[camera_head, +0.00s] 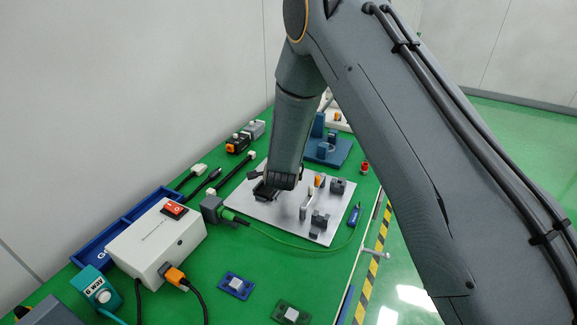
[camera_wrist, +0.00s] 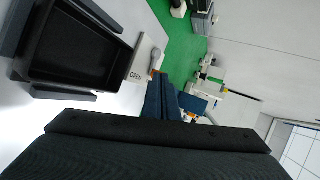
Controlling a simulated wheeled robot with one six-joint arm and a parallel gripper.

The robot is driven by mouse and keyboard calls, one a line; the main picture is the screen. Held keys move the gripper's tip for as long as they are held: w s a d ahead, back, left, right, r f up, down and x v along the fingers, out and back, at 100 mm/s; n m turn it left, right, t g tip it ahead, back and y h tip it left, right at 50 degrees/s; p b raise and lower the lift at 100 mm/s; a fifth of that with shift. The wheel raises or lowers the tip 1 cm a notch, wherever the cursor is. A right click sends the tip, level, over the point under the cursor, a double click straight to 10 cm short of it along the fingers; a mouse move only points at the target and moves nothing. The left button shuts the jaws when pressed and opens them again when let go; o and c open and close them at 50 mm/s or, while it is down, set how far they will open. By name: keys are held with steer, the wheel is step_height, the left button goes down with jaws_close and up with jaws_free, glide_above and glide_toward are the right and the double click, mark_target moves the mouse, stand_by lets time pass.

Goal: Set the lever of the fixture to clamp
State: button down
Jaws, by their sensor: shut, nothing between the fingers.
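The fixture in the wrist view is a black open-topped box (camera_wrist: 80,50) on a light grey plate (camera_wrist: 120,103). In the head view my gripper (camera_head: 272,188) is low over the left part of the grey plate (camera_head: 285,221). My arm hides the lever there, and no clamp label is readable.
Dark blocks and an upright grey piece (camera_head: 306,204) stand on the plate's right part. A green cable (camera_head: 275,236) runs past its front. A white box with a red switch (camera_head: 155,242) stands front left, a blue fixture (camera_head: 328,152) behind. The green table's right edge is close.

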steer(key=shift+w+d+b, duration=0.4)
steer(key=shift+d+b, duration=0.15)
steer(key=shift+b, duration=0.05)
steer(key=shift+a, duration=0.2)
steer(key=shift+s+a, duration=0.2)
steer(key=shift+a, duration=0.4)
steer(key=shift+b+v, duration=0.8)
steer(key=shift+v, duration=3.15)
